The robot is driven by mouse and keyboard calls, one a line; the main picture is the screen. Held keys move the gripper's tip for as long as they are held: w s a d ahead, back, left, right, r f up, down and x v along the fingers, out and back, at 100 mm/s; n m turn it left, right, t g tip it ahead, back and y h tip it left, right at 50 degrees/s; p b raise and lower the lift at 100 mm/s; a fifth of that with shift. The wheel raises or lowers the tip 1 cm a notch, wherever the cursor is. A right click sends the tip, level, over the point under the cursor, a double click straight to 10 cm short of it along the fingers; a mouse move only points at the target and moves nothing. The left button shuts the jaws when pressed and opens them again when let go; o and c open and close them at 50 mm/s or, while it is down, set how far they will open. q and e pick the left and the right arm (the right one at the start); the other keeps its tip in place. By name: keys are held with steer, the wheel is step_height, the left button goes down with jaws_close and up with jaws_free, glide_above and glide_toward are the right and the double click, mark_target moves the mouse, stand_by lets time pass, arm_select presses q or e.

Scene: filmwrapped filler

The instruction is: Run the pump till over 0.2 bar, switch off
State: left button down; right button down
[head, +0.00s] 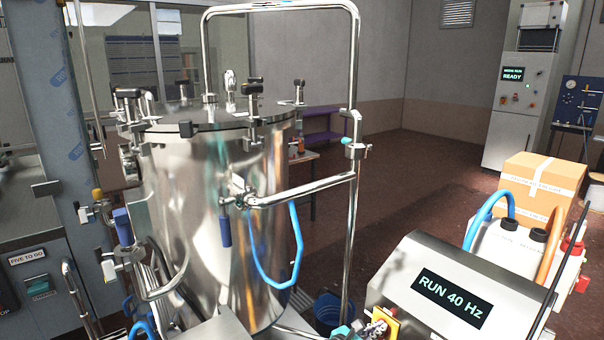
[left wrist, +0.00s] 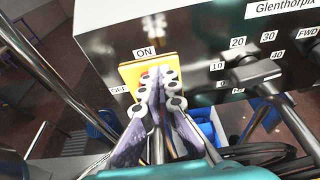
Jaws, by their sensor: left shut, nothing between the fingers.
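The pump's drive box (head: 405,285) stands at the lower right of the head view, and its display (head: 452,302) reads RUN 40 Hz. In the left wrist view, the box carries a yellow switch plate (left wrist: 128,78) with ON above it and a partly covered OFF at its left. My left gripper (left wrist: 160,82) is shut and empty, its fingertips in front of the plate. They cover the switch's middle, and I cannot tell whether they touch it. The gripper also shows at the bottom of the head view (head: 374,328). I see no readable pressure gauge. My right gripper is out of view.
A large steel tank (head: 205,195) with pipes and a blue hose (head: 262,272) stands left of the box. A speed knob (left wrist: 258,74) lies right of the switch. White canisters (head: 508,245) and a carton (head: 540,180) stand behind the box. A blue bucket (head: 328,312) is on the floor.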

arm_select(q)
steer(key=shift+w+a+b, duration=0.25)
steer(key=shift+w+a, duration=0.3)
steer(key=shift+w, duration=0.2)
steer(key=shift+w+a+b, duration=0.2)
steer(key=shift+w+a, duration=0.35)
steer(key=shift+w, duration=0.15)
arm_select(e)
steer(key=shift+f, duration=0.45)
arm_select(q)
steer(key=shift+w+a+f, duration=0.1)
